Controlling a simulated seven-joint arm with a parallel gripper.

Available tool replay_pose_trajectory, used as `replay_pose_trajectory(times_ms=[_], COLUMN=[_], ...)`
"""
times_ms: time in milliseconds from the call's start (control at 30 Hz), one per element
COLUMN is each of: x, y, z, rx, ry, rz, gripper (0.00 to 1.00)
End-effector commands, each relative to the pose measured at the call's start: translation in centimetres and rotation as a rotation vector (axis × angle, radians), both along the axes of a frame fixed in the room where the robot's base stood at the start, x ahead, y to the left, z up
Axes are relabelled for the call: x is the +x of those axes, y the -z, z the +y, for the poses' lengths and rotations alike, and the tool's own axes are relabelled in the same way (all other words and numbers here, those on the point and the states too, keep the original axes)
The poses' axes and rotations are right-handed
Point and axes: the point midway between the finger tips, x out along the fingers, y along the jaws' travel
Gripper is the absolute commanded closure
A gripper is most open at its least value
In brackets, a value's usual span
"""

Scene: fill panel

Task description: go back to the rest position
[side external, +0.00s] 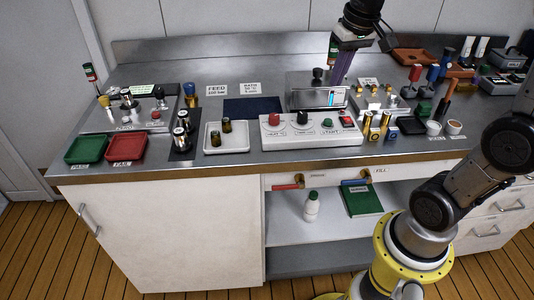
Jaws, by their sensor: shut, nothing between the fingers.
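My gripper (342,68) hangs above the back of the steel counter (190,75), right of the middle. Its fingers point down, together, with nothing visible between them. It is over or behind a box with a small lit screen (319,97); I cannot tell the exact gap. The white control panel (310,130) stands in front of that box.
A white tray (241,146) holds two dark vials. A green tray (86,149) and a red tray (125,147) lie at the left. Several small bottles and knobs crowd the right. A dark blue mat (252,109) lies bare behind the white tray.

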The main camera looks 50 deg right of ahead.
Motion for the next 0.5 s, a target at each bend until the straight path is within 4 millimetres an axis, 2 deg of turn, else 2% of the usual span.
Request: replay_pose_trajectory(times_ms=[33,200,300,400,500], x=[-1.5,-6.8,-9.8,-12.0,-13.1], y=[-0.9,-1.3,-0.3,1.2,2.7], z=[2.4,7.7,9.5,10.3,10.4], rx=[-0.016,-0.05,-0.065,-0.075,-0.081], ry=[-0.067,-0.258,-0.351,-0.416,-0.44], rz=[-0.043,-0.16,-0.215,-0.247,-0.249], gripper=[1.0,1.0,1.0,1.0,1.0])
